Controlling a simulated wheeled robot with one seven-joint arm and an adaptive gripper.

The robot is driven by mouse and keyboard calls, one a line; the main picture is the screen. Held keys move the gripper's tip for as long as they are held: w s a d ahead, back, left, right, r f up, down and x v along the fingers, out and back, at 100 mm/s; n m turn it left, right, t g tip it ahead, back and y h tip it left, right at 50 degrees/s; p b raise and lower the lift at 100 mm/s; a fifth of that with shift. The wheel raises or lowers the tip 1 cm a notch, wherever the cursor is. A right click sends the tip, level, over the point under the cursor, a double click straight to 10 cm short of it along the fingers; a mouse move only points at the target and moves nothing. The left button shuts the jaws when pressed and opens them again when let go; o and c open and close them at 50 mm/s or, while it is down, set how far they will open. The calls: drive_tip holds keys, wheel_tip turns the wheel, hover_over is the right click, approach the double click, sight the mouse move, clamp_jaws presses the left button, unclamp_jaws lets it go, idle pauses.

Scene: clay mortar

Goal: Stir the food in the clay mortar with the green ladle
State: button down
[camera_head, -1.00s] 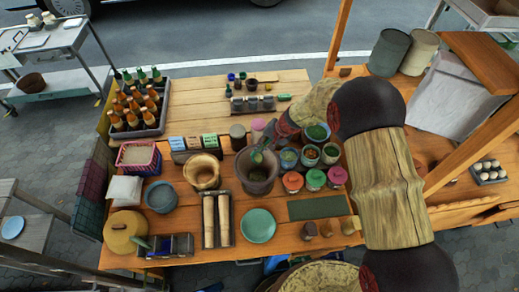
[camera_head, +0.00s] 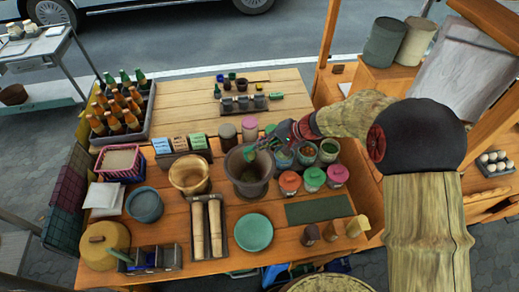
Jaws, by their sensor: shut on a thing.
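The dark clay mortar (camera_head: 248,187) stands upright near the middle of the wooden table. Green food shows inside it, though its detail is too small to tell. The green ladle (camera_head: 250,154) is at the mortar's mouth, its lower end toward the inside. My gripper (camera_head: 277,139) is above and to the right of the mortar, shut on the ladle's handle. My fingers hide part of the handle. Whether the ladle touches the food cannot be told.
A tan bowl (camera_head: 190,177) stands just left of the mortar. Small pots and lidded jars (camera_head: 314,178) crowd its right side. A teal plate (camera_head: 253,232) and a pestle tray (camera_head: 208,228) lie in front. The back of the table (camera_head: 188,105) has free room.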

drive_tip(key=d+f+y+b, duration=0.1)
drive_tip(key=b, duration=0.5)
drive_tip(key=d+f+t+y+b, duration=0.1)
drive_tip(key=y+b, duration=0.1)
drive_tip(key=b, duration=0.4)
drive_tip(key=shift+s+d+f, duration=0.15)
drive_tip(key=shift+s+d, duration=0.1)
drive_tip(key=shift+s, duration=0.1)
drive_tip(key=shift+b, duration=0.35)
